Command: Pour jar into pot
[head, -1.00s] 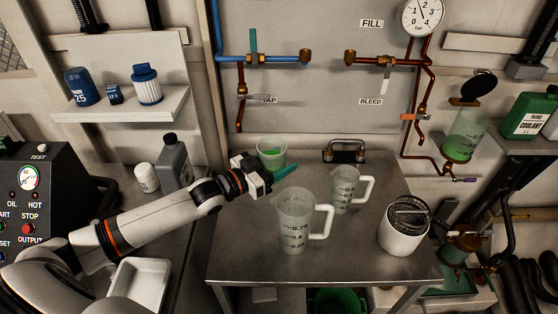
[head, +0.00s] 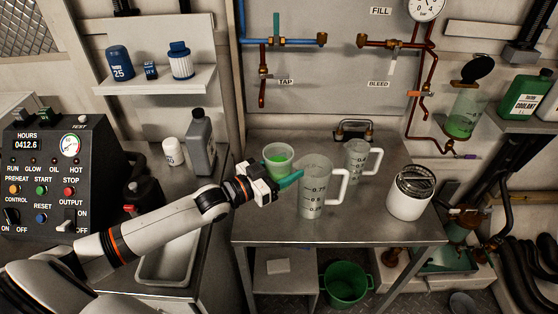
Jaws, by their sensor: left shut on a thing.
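A clear jar (head: 278,158) of green liquid is held upright by my left gripper (head: 289,181), at the left of the metal bench. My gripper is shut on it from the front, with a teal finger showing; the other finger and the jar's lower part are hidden. A clear glass pot (head: 463,118) with green liquid in its lower part is mounted on the piping at the upper right. Its round black lid (head: 476,69) stands open above it. The jar is well to the left of the pot and apart from it. My right gripper is not in view.
A large measuring jug (head: 314,192) stands just right of my left gripper, with a smaller jug (head: 355,160) behind it. A white canister (head: 409,194) is on the bench's right. Copper pipes and a gauge (head: 427,6) are on the wall. A green bucket (head: 346,284) is below.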

